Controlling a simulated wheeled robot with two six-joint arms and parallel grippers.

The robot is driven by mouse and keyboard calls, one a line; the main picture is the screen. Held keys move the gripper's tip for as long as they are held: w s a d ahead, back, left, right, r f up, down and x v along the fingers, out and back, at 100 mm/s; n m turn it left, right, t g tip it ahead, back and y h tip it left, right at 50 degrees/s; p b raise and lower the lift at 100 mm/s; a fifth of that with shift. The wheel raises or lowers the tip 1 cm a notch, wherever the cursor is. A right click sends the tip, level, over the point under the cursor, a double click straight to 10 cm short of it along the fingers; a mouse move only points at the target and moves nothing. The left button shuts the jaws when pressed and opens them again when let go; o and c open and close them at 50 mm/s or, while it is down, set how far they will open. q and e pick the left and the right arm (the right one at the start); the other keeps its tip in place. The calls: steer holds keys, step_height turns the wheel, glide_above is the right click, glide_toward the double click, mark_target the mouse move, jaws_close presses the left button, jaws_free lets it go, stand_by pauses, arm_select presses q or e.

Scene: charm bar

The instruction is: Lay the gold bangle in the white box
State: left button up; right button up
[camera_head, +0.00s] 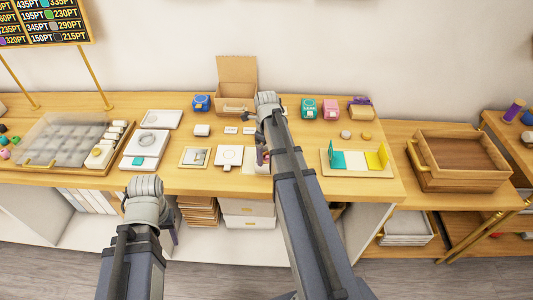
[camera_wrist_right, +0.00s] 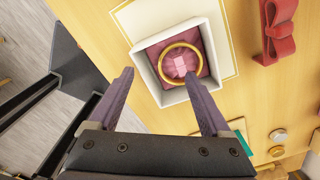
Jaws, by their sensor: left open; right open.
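In the right wrist view, the gold bangle (camera_wrist_right: 161,68) lies flat on a pink cushion inside the open white box (camera_wrist_right: 147,78). My right gripper (camera_wrist_right: 162,102) is open, its two fingers empty and apart from the bangle, on the near side of the box in that view.
A red bow (camera_wrist_right: 280,28) lies beside the box's mat. A teal and yellow tray (camera_head: 357,172) is to the right, an open cardboard box (camera_head: 237,75) behind. Left are a white tray with a ring (camera_head: 147,141) and a clear-lidded case (camera_head: 62,142). A wooden crate (camera_head: 458,180) stands far right.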

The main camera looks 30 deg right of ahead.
step_height(320, 180, up, 7)
steer(key=p, duration=0.7)
stand_by(0.3)
stand_by(0.3)
steer(key=s+a+f+n+b, duration=0.1)
steer(key=s+a+n+b, duration=0.1)
steer(key=s+a+n, duration=0.3)
steer(key=s+a+f+n+b, duration=0.1)
steer(key=s+a+n, duration=0.4)
steer(key=a+n, duration=0.8)
steer(key=s+a+f+n+h+b, duration=0.1)
steer(key=s+a+n, duration=0.4)
steer(key=a+n, duration=0.5)
step_height(320, 180, down, 2)
steer(key=n+b, duration=0.1)
steer(key=n, duration=0.5)
steer(key=shift+f+n+b, duration=0.25)
steer(key=shift+n+b, duration=0.05)
